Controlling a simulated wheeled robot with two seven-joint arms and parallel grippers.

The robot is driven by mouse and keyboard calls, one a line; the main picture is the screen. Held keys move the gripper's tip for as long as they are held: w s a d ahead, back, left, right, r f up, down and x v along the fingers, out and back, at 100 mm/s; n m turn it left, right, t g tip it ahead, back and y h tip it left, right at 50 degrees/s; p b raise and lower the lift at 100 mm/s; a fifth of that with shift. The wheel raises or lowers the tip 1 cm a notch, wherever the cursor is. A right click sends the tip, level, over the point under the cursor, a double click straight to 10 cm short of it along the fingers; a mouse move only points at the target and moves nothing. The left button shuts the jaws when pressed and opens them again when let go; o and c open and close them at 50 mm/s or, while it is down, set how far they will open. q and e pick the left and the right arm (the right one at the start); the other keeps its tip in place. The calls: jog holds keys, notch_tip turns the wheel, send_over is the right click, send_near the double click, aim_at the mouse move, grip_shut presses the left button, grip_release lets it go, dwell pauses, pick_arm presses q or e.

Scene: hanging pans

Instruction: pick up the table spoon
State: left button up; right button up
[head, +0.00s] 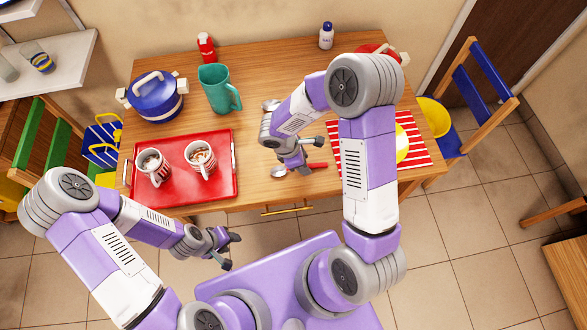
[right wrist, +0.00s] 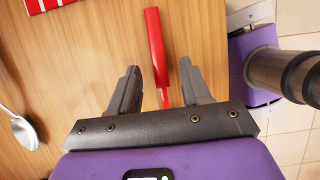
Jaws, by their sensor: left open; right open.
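A spoon with a red handle (head: 318,165) lies on the table, its silver bowl (head: 278,172) pointing left. My right gripper (head: 312,155) is open and empty over it. In the right wrist view the red handle (right wrist: 154,45) runs between the open fingers (right wrist: 158,80); its bowl end is hidden beneath the gripper. A second, all-silver spoon (right wrist: 22,130) lies at the left of that view; part of it shows behind the right gripper in the head view (head: 270,104). My left gripper (head: 228,250) is open and empty in front of the table, below the red tray.
A red tray (head: 222,188) with two mugs (head: 202,160) sits to the left. A teal pitcher (head: 217,90) and a blue pot (head: 155,98) stand behind. A striped placemat (head: 421,152) with a yellow item lies to the right. Bare wood surrounds the red-handled spoon.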

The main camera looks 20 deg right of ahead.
jog(key=shift+x, duration=0.85)
jog(key=shift+c, duration=0.5)
grip_shut()
jog(key=shift+r, duration=0.1)
notch_tip(320, 180, up, 10)
jog(key=p, duration=0.2)
jog(key=shift+p, duration=0.35)
